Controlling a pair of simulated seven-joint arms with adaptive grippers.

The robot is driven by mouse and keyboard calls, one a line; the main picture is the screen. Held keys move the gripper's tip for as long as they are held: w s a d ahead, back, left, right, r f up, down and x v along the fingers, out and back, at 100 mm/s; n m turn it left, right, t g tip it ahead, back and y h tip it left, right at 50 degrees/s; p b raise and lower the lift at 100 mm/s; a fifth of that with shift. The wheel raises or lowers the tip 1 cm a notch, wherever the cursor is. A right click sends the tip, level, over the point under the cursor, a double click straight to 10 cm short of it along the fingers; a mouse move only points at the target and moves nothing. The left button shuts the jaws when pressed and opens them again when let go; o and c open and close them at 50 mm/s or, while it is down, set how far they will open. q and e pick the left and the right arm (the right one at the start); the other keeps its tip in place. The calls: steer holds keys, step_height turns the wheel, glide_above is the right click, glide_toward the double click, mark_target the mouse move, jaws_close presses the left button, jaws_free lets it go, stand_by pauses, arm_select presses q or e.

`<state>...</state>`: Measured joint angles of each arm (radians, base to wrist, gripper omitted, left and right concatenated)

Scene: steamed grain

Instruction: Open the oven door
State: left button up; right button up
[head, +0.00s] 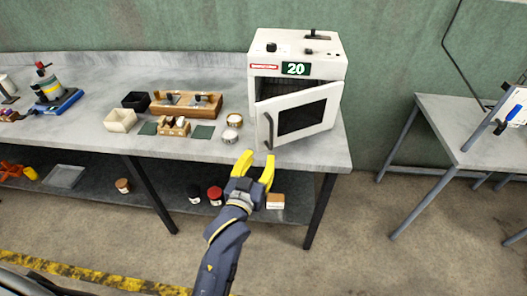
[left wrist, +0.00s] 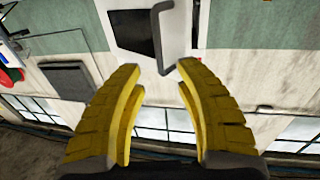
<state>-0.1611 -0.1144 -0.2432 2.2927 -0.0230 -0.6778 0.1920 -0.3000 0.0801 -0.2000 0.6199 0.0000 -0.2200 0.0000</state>
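The white oven (head: 290,48) stands at the right end of the workbench. Its door (head: 303,116) is ajar, with the handle side swung out and the dark interior showing above it. The dark handle (head: 268,131) is on the door's left edge. My left gripper (head: 258,163) is open and empty, with yellow fingers, just below and in front of the handle. In the left wrist view the handle (left wrist: 163,38) shows beyond the gap between the open fingertips, apart from them, beside the door's dark window (left wrist: 133,30). My right gripper is not in view.
Small round tins (head: 234,120), a wooden block holder (head: 186,103) and small trays (head: 120,120) sit on the bench left of the oven. A lower shelf (head: 100,200) holds jars. A second table (head: 470,130) stands at the right, with free floor between.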

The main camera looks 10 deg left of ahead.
arm_select(q)
steer(key=shift+s, duration=0.55)
steer(key=shift+w+a+r, duration=0.2)
steer(key=shift+w+r, duration=0.05)
steer(key=shift+r, duration=0.15)
steer(key=c, duration=0.3)
steer(key=w+a+m, duration=0.1)
steer(key=w+a+m+h, duration=0.1)
steer(key=w+a, duration=0.1)
steer(key=shift+r, duration=0.2)
jaws_close()
steer(key=w+a+n+g+h, duration=0.3)
steer(key=w+a+n+h, duration=0.45)
steer(key=a+n, duration=0.5)
steer(key=w+d+n, duration=0.2)
steer(key=w+d, duration=0.3)
steer(key=d, duration=0.4)
steer(key=shift+w+f+y, duration=0.3)
steer(key=shift+f+y, duration=0.05)
steer(key=shift+f, duration=0.1)
